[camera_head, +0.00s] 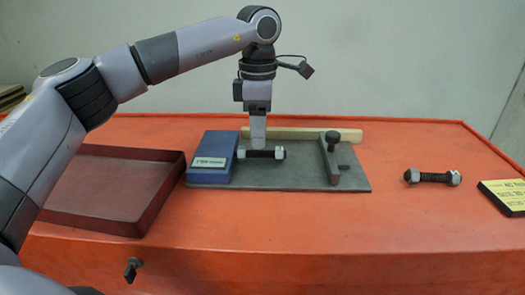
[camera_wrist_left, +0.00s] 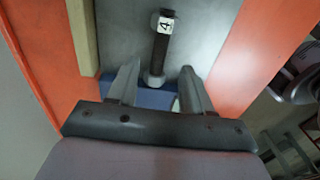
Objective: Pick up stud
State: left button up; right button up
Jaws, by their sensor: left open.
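One stud (camera_head: 262,154), a dark rod with pale nuts at its ends, lies on the grey plate (camera_head: 220,185) beside the blue block. In the left wrist view this stud (camera_wrist_left: 160,46) has a white face marked 4 at its far end. My left gripper (camera_head: 258,146) points down over the stud, partly hiding it. In the left wrist view its open fingers (camera_wrist_left: 160,70) stand either side of the stud's near end, with nothing gripped. A second stud (camera_head: 432,177) with nuts lies on the orange table at the right. My right gripper is not in view.
The blue block (camera_head: 212,160) with a label is left of the stud. A grey clamp-like bar (camera_head: 329,162) stands on the plate's right side. A wooden strip (camera_head: 375,136) runs behind. An empty brown tray (camera_head: 105,190) is at left, a yellow sign (camera_head: 506,195) at right.

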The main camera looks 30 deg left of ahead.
aim_at(261, 154)
pick_arm(q)
notch_tip(261, 154, down, 5)
jog(key=shift+w+d+r, duration=0.1)
jog(key=shift+r, duration=0.1)
grip_shut()
jog(key=shift+r, duration=0.1)
jog(key=shift+r, duration=0.1)
